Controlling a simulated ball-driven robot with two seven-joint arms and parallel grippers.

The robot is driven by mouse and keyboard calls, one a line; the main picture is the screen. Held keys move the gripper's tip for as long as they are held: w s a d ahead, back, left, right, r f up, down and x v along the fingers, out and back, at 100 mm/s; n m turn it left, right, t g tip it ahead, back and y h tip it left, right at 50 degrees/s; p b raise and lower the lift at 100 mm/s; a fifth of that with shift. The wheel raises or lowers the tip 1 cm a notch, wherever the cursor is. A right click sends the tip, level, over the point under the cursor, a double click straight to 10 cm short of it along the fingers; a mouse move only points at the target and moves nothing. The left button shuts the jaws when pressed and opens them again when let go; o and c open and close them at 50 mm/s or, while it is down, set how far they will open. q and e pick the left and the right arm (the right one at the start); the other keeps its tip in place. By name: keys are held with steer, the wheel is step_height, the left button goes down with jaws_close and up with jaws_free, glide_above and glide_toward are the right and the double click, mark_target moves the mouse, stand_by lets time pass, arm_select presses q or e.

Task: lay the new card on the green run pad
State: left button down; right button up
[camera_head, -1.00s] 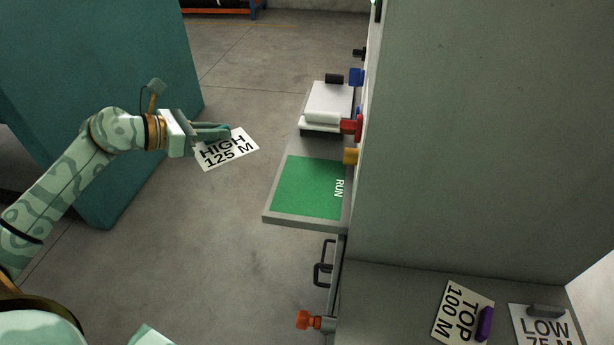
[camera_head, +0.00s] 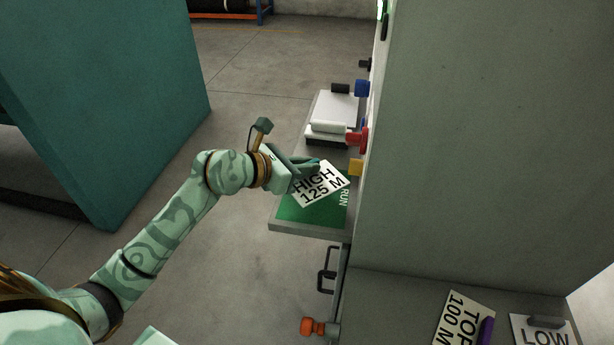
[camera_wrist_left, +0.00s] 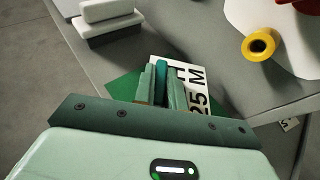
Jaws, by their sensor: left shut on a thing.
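The white card reading "HIGH 125 M" (camera_head: 322,190) is held by my left gripper (camera_head: 308,166), which is shut on its teal grip. The card also shows in the left wrist view (camera_wrist_left: 197,88), partly hidden by the fingers. The card is over the green run pad (camera_head: 312,212) and hides much of it; I cannot tell whether it touches. The pad lies on a grey shelf (camera_head: 300,229) with the word RUN at its right. Green also shows beside the fingers in the left wrist view (camera_wrist_left: 124,88). My right gripper is not in view.
A tall grey cabinet (camera_head: 490,130) stands right of the shelf, with red (camera_head: 357,139), blue (camera_head: 362,88) and yellow (camera_head: 356,167) knobs. A white block (camera_head: 328,127) sits behind the pad. "TOP 100 M" (camera_head: 460,318) and "LOW" (camera_head: 535,331) cards lie at lower right.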

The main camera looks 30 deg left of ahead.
arm_select(q)
step_height(320, 180, down, 2)
steer(key=shift+f, duration=0.15)
steer(key=shift+w+d+f+b, duration=0.1)
steer(key=shift+d+f+b, duration=0.2)
steer(key=shift+f, duration=0.15)
steer(key=shift+a, duration=0.1)
steer(key=c, duration=1.5)
jaws_free()
steer(key=shift+o, duration=0.2)
steer(key=shift+s+a+r, duration=0.15)
steer(key=shift+s+r, duration=0.05)
steer(key=shift+s, duration=0.05)
steer(key=p+v, duration=0.1)
steer(key=v, duration=1)
steer(key=shift+s, duration=0.2)
